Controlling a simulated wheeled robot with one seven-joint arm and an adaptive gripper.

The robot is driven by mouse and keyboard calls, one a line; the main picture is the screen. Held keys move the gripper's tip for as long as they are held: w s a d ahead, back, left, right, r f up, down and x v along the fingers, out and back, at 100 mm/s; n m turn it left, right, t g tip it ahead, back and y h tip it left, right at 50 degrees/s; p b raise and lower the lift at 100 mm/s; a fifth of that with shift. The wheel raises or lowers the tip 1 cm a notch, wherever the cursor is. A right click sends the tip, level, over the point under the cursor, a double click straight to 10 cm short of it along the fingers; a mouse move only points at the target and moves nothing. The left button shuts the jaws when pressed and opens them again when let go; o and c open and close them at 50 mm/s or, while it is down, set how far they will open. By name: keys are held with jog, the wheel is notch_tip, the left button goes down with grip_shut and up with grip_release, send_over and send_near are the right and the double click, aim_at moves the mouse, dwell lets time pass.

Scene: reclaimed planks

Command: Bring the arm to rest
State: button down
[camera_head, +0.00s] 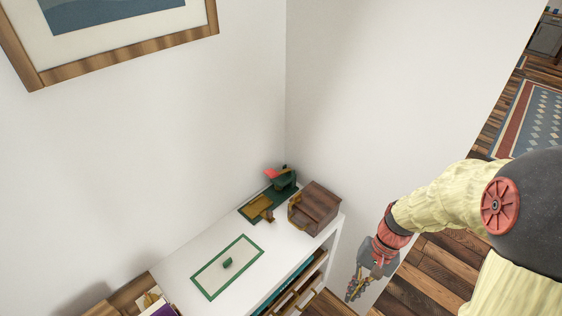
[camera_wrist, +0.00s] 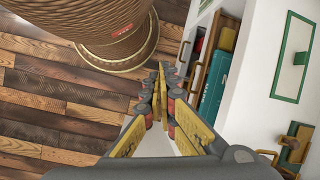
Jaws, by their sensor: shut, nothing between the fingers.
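My gripper (camera_head: 353,291) hangs at the end of my arm in the head view, in front of the white shelf unit's right end and lower than its top. In the wrist view my gripper (camera_wrist: 160,68) points away with its yellow-sided fingers together at the tips. It is shut and holds nothing. My arm, in a pale yellow cover with red joints, reaches in from the right and bends down to the gripper.
The white shelf unit (camera_head: 188,262) bears a green rectangular outline (camera_head: 249,239) with a small green object (camera_head: 227,263) inside. A wooden box (camera_head: 318,208) and a dark green item (camera_head: 283,182) stand at its far end.

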jog(key=s+r+n+t+h, duration=0.1)
jog(key=r+t, duration=0.3)
jog(key=r, duration=0.8)
jog(key=s+r+n+t+h, duration=0.2)
jog(key=s+r+n+t, duration=0.1)
jog(key=r, duration=1)
jog(key=shift+s+a+r+n+t+h, duration=0.3)
jog(key=shift+n+t, duration=0.3)
jog(key=shift+t, duration=0.2)
